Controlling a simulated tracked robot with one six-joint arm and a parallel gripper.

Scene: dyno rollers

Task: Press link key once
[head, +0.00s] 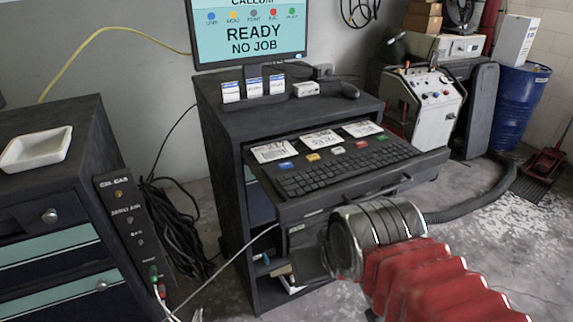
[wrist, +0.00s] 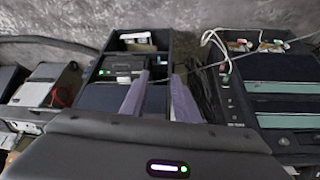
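The monitor (head: 250,38) reads "READY / NO JOB", with a row of coloured dots above; the blue dot's small label appears to read LINK. A matching blue key (head: 287,165) sits at the left end of the row of coloured keys behind the keyboard (head: 345,172), on the pulled-out drawer. My gripper (wrist: 160,76) shows two separated, empty fingers in the wrist view. In the head view my arm's red sleeve and grey wrist are in front of the drawer, below the keyboard and apart from the blue key. The keys cannot be made out in the wrist view.
Yellow (head: 313,157), pale (head: 338,150), red (head: 361,144) and green (head: 382,137) keys share the row. Printed cards (head: 320,140) lie behind them. The drawer's front edge (head: 385,188) juts out. A teal-fronted cabinet (head: 60,190) stands left.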

